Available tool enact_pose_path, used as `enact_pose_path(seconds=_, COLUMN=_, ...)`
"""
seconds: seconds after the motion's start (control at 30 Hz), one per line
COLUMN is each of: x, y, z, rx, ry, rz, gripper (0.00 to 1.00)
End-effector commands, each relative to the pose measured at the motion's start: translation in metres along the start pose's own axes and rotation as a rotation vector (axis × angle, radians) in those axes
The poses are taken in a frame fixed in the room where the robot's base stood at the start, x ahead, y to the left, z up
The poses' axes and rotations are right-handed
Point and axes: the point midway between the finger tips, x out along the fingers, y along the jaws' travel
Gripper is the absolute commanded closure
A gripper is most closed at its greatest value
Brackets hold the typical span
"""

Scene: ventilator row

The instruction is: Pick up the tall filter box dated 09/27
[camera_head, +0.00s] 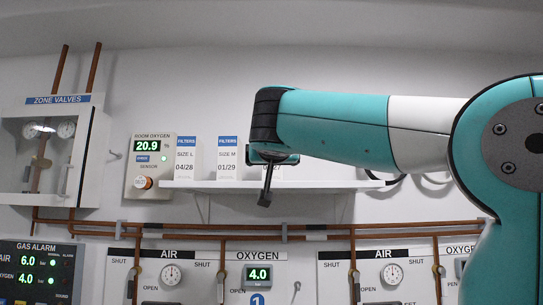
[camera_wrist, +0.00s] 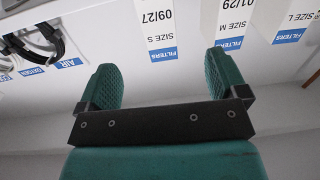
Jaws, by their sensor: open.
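The filter box dated 09/27 (camera_wrist: 159,30) is white with a blue FILTERS label and "SIZE S". In the wrist view it appears upside down, beyond the gap between my fingers and apart from them. In the head view my arm's end hides most of it; only a "27" (camera_head: 275,172) shows. My gripper (camera_wrist: 162,75) is open and empty, and in the head view it (camera_head: 266,183) hangs in front of the shelf. The box dated 01/29, size M (camera_head: 227,160) (camera_wrist: 233,18) stands beside it. The box dated 04/28, size L (camera_head: 186,160) is farther left.
The boxes stand on a white wall shelf (camera_head: 330,185). An oxygen monitor (camera_head: 151,165) hangs left of it, and a zone valve cabinet (camera_head: 50,150) farther left. Copper pipes (camera_head: 185,229) and gas panels (camera_head: 170,275) run below. The shelf's right part looks bare.

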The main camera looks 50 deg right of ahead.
Motion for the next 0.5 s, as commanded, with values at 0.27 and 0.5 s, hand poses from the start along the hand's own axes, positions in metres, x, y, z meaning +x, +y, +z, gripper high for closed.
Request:
enact_pose_path(seconds=0.27, x=0.041, y=0.012, z=-0.014, rx=0.008, ry=0.015, rz=0.040, gripper=0.08)
enact_pose_path(seconds=0.5, x=0.094, y=0.011, z=-0.015, rx=0.009, ry=0.013, rz=0.034, gripper=0.08)
